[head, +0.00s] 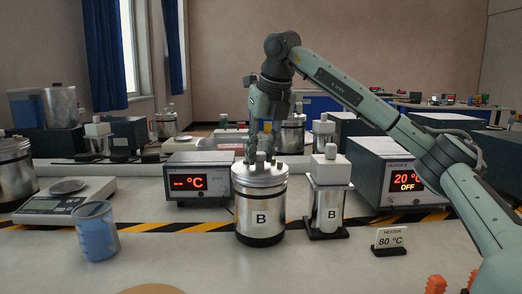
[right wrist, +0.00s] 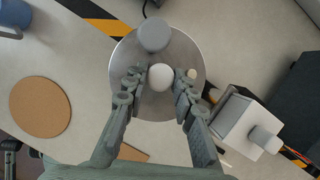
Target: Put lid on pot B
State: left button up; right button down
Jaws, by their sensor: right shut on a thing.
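Pot B (head: 260,204) is a shiny metal cylinder with a dark base and a "B" label, upright at the centre of the bench. My right gripper (head: 260,160) points down over its top. In the right wrist view this gripper (right wrist: 158,88) is shut on the pale round knob of the lid (right wrist: 132,52), a round metal disc. The disc also bears a grey round stub and a small cream peg. The lid (head: 244,174) lies level at the pot's top; whether it is fully seated, I cannot tell.
A smaller B container (head: 328,196) with a white top stands close right of the pot. A temperature display (head: 193,182) and a heater box (head: 390,172) stand behind. A blue beaker (head: 97,232) and scale (head: 65,200) are left. The front bench is mostly clear.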

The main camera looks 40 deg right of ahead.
dwell(0.3)
jog(key=c, duration=1.2)
grip_release()
jog(key=shift+o, duration=0.2)
jog(key=shift+r+p, duration=1.2)
jog(key=shift+r, duration=2.8)
